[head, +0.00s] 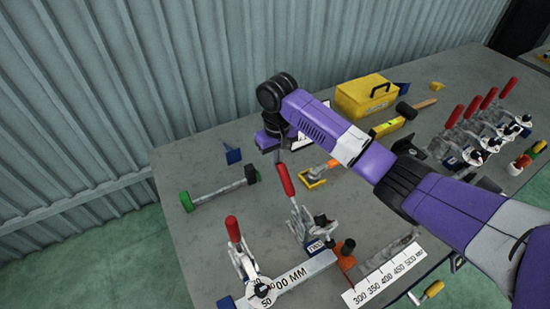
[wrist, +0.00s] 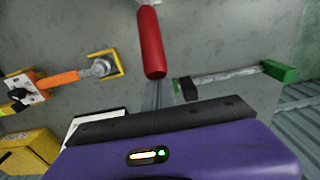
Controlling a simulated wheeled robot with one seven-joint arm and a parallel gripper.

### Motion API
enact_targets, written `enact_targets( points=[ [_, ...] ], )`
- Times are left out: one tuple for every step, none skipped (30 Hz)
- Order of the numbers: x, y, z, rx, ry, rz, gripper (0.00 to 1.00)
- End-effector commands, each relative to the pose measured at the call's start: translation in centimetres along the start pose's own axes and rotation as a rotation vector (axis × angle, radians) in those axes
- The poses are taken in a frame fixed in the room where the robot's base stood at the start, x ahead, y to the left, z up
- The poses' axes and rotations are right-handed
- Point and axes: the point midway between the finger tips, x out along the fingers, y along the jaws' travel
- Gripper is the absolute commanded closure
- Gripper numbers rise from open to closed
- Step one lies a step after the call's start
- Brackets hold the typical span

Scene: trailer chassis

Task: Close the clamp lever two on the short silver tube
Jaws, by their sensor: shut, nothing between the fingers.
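The short silver tube (head: 308,268), printed with a length in MM, lies at the near left of the table in the head view. Two toggle clamps stand at it. The left clamp (head: 244,262) has its red handle (head: 233,229) upright. The right clamp (head: 312,226) has its red handle (head: 284,179) raised and leaning back to the left. My gripper (head: 279,156) is shut and empty just above the right clamp's handle tip. In the wrist view, a red handle (wrist: 151,42) points toward my gripper (wrist: 163,96); contact is unclear.
An orange-handled tool (head: 325,167) lies by a yellow bracket (head: 312,181). Several red-handled clamps (head: 480,125) stand at right.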

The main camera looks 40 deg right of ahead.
Motion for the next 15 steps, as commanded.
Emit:
enact_targets(
  points=[
    [0.57, -0.19, 1.06, -0.002, -0.029, -0.001, 1.00],
    [0.47, -0.19, 1.17, -0.002, -0.029, -0.001, 1.00],
    [0.35, -0.18, 1.31, -0.002, -0.030, 0.000, 1.00],
    [0.28, -0.18, 1.41, -0.002, -0.031, 0.000, 1.00],
    [0.22, -0.19, 1.49, -0.002, -0.031, 0.000, 1.00],
    [0.16, -0.19, 1.58, -0.002, -0.031, 0.000, 1.00],
    [0.14, -0.19, 1.62, -0.001, -0.031, 0.000, 1.00],
    [0.12, -0.19, 1.66, -0.001, -0.031, 0.000, 1.00],
    [0.13, -0.18, 1.69, -0.001, -0.031, 0.000, 1.00],
    [0.14, -0.17, 1.70, -0.001, -0.032, 0.000, 1.00],
    [0.16, -0.16, 1.70, -0.001, -0.032, 0.000, 1.00],
    [0.17, -0.16, 1.70, -0.001, -0.032, 0.000, 1.00],
    [0.18, -0.16, 1.70, -0.001, -0.032, 0.000, 1.00],
    [0.18, -0.16, 1.70, -0.001, -0.032, 0.000, 1.00],
    [0.18, -0.16, 1.70, -0.001, -0.032, 0.000, 1.00]
  ],
)
